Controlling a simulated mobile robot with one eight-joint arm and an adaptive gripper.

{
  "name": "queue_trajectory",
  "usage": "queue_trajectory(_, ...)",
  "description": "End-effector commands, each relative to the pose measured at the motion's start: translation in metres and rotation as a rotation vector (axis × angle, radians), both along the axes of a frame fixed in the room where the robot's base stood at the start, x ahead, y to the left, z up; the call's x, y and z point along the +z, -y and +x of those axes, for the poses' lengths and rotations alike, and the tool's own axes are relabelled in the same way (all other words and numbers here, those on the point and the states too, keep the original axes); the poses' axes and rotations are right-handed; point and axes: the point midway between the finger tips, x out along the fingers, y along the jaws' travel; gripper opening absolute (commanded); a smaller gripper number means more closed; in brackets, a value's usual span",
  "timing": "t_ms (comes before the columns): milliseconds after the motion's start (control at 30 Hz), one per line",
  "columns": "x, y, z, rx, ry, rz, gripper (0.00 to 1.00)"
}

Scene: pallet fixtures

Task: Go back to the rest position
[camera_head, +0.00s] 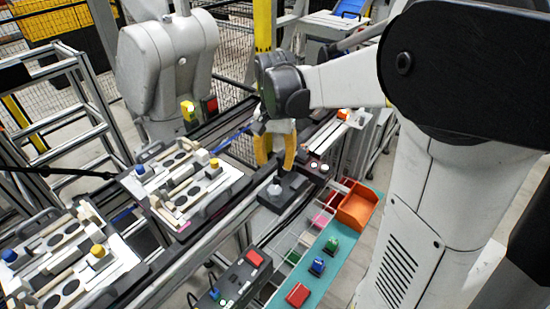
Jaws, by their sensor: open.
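My gripper (275,150) has orange-yellow fingers that point down and stand apart. It is open, and nothing shows between the fingers. It hangs above a small dark block with a grey knob (274,190) beside the rail. I cannot tell the exact height of the gap between the fingertips and the knob. My arm reaches in from the right of the picture. Two pallet fixtures (213,197) and (122,262) lie to the left of the gripper, with light parts, dark round spots and small blue and yellow pieces on them.
A teal shelf (333,262) at the lower right carries a red block (298,294), a blue block (316,266), a green block (331,245) and an orange bin (357,207). A dark control box (240,280) stands at the front. Another grey robot body (165,70) stands behind the rails.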

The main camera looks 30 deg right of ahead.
Motion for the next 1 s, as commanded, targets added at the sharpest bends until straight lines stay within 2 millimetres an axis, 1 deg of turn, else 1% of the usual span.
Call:
queue_trajectory(33,0.005,0.000,0.000,0.000,0.000,0.000,0.46)
queue_trajectory(133,0.009,0.000,0.000,0.000,0.000,0.000,0.46)
queue_trajectory(600,0.009,0.000,0.000,0.000,0.000,0.000,0.46)
queue_trajectory(700,0.012,-0.003,-0.003,0.014,0.011,-0.002,0.46)
queue_trajectory(767,0.016,-0.007,-0.007,0.040,0.029,-0.006,0.46)
queue_trajectory(867,0.027,-0.020,-0.020,0.116,0.088,-0.021,0.46)
queue_trajectory(1000,0.042,-0.043,-0.047,0.271,0.206,-0.058,0.46)
